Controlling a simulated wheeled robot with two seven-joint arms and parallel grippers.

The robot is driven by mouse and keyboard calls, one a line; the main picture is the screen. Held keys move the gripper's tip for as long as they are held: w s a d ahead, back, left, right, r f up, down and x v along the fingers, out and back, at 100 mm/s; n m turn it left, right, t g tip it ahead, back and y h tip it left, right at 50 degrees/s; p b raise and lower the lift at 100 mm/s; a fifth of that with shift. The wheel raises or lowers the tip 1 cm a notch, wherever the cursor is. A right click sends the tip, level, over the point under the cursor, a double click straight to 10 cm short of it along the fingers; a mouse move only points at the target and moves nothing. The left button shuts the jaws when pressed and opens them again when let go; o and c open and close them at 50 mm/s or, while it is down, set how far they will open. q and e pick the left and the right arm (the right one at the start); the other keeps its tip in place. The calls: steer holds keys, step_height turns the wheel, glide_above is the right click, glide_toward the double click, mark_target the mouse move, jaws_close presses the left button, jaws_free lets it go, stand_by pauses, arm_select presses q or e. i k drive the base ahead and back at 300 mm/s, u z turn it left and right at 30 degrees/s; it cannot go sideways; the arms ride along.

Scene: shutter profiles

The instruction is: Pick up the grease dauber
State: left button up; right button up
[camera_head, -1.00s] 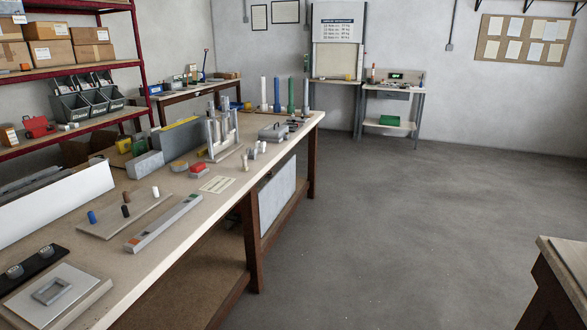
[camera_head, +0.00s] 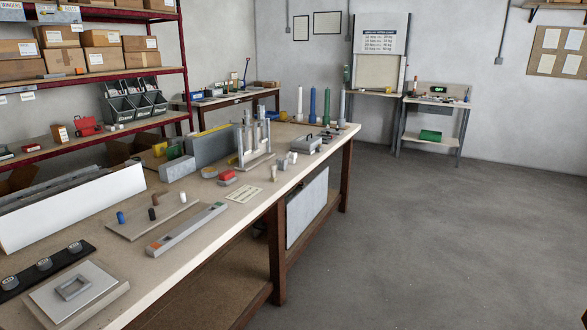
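I cannot tell for sure which thing is the grease dauber. A small upright tan piece (camera_head: 273,173) stands near the right edge of the long workbench (camera_head: 225,228), beside small pale grey pieces (camera_head: 287,161). Neither of my grippers is in view.
A level-like grey bar (camera_head: 187,229) lies along the bench's front edge. A metal stand with upright tubes (camera_head: 254,142) is farther back. Coloured tubes stand at the far end. Red shelving (camera_head: 120,77) is at left. The grey floor (camera_head: 440,240) at right is clear.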

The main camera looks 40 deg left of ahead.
mark_target(273, 168)
steer(key=u, duration=0.05)
steer(key=i, duration=1.95)
steer(key=u, duration=0.9)
steer(key=i, duration=1.35)
steer(key=u, duration=1.25)
